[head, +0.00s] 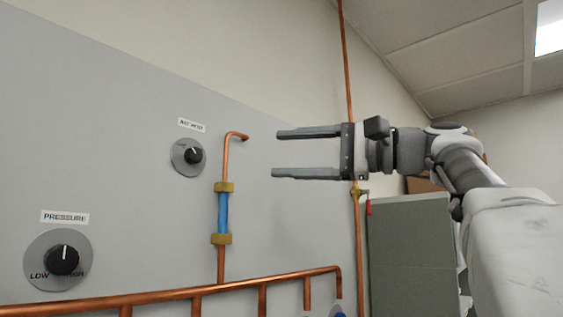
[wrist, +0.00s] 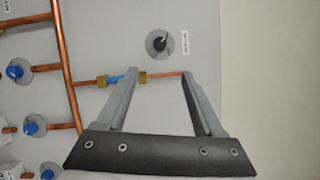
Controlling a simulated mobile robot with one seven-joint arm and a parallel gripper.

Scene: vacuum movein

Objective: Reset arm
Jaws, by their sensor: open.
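My gripper (head: 278,153) is open and empty in the head view, its two grey fingers pointing left and held level. My arm reaches in from the right of the picture. In the wrist view my gripper (wrist: 164,82) shows its two fingers spread, with nothing between them but the panel and a thin copper pipe behind. The wrist view looks at the panel turned on its side. I cannot tell how far the fingertips are from the panel.
The grey panel (head: 110,130) carries a pressure knob (head: 63,261), a smaller knob (head: 194,155) and a copper pipe with a blue section (head: 222,212). A tall copper pipe has a red-handled valve (head: 368,206). A grey cabinet (head: 410,245) stands behind my arm.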

